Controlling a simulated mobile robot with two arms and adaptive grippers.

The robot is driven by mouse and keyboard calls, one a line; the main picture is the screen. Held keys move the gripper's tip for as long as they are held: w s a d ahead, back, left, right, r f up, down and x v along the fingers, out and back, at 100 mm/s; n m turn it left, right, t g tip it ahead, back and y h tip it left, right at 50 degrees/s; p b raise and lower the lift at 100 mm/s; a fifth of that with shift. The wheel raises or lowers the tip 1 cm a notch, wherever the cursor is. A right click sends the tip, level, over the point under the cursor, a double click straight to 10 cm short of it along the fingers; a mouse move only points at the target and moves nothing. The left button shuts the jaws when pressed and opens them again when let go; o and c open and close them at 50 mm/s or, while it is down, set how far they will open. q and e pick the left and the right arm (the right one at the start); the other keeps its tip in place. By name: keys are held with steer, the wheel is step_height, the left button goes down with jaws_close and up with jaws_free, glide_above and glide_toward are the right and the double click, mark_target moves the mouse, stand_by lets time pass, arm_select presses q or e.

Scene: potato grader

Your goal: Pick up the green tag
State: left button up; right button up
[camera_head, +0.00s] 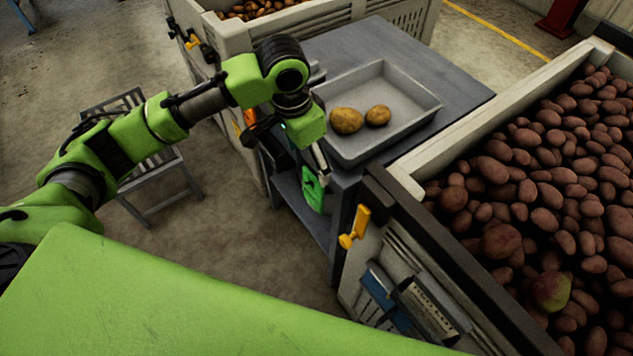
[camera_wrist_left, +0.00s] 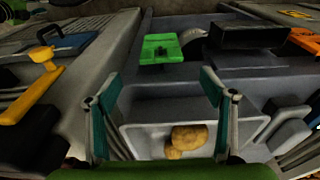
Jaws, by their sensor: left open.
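The bright green tag (camera_head: 313,191) shows at the near side of the grey table, just below the tray's left corner. In the left wrist view the tag (camera_wrist_left: 160,47) lies beyond the fingertips, flat-looking, with a dark slot or mark in it. My left gripper (camera_head: 316,160) is beside the table edge, close to the tag. In the wrist view its two teal-padded fingers (camera_wrist_left: 160,95) are apart with nothing held between them. I cannot tell exactly how far the tag is from the fingers. My right gripper is not in view.
A grey tray (camera_head: 425,108) with two potatoes (camera_head: 346,121) stands on the grey table (camera_head: 462,88). A crate of reddish potatoes (camera_head: 455,128) with a yellow handle (camera_head: 355,226) is close on the right. Another crate (camera_head: 232,40) stands behind. A metal chair (camera_head: 160,165) stands left.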

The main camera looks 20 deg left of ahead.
mark_target(311, 181)
arm_select(q)
step_height(311, 181, down, 4)
steer(key=shift+s+d+r, duration=0.15)
steer(key=shift+r, duration=0.1)
steer(key=shift+w+d+f, duration=0.1)
steer(key=shift+w+f, duration=0.05)
steer(key=shift+f, duration=0.45)
steer(key=shift+w+d+f, duration=0.1)
steer(key=shift+f, duration=0.45)
steer(key=shift+w+f, duration=0.1)
steer(key=shift+f, duration=0.15)
steer(key=shift+w+a+f, duration=0.1)
steer(key=shift+f, duration=0.7)
step_height(311, 181, down, 3)
steer(key=shift+w+r, duration=0.15)
steer(key=shift+r, duration=0.05)
steer(key=shift+w+f, duration=0.15)
steer(key=shift+f, duration=0.35)
steer(key=c, duration=1.2)
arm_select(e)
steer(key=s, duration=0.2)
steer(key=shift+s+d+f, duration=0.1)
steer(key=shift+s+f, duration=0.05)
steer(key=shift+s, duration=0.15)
